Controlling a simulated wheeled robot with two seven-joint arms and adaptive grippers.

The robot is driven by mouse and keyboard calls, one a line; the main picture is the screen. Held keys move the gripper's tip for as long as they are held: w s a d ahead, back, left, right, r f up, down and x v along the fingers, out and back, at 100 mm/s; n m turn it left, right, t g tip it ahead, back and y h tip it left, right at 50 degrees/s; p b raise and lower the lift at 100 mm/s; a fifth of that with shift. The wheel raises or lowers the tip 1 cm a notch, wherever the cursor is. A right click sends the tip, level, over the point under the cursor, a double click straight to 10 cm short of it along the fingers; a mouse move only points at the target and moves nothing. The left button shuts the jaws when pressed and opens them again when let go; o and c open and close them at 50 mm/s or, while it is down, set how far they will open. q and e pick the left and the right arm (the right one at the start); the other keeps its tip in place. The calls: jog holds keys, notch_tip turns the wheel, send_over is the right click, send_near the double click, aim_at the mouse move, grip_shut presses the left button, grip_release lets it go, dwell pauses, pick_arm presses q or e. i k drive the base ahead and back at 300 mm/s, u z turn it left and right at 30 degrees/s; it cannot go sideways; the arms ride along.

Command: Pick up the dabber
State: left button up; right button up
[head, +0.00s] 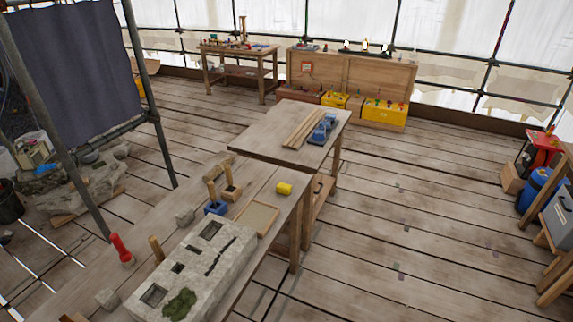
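I cannot tell for sure which thing is the dabber. On the near wooden bench, a wooden-handled tool with a dark head (231,187) stands upright beside another wooden handle (212,192) that rises from a small blue piece (215,208). A red upright tool (119,246) stands at the bench's left edge. A wooden peg-like handle (156,248) stands beside the carved stone block. A yellow cylinder (284,188) lies near the bench's far right corner. Neither of my grippers shows in the head view.
The pale stone block (227,254) with square holes and moss fills the bench front. A framed wooden tray (258,218) lies behind it. A second table (262,127) holds wooden strips and blue items. A blue barrel (535,187) stands right. The plank floor between is open.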

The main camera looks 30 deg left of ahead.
aim_at(227, 167)
jog(key=u, duration=0.15)
jog(key=i, duration=1.5)
jog(key=u, duration=0.65)
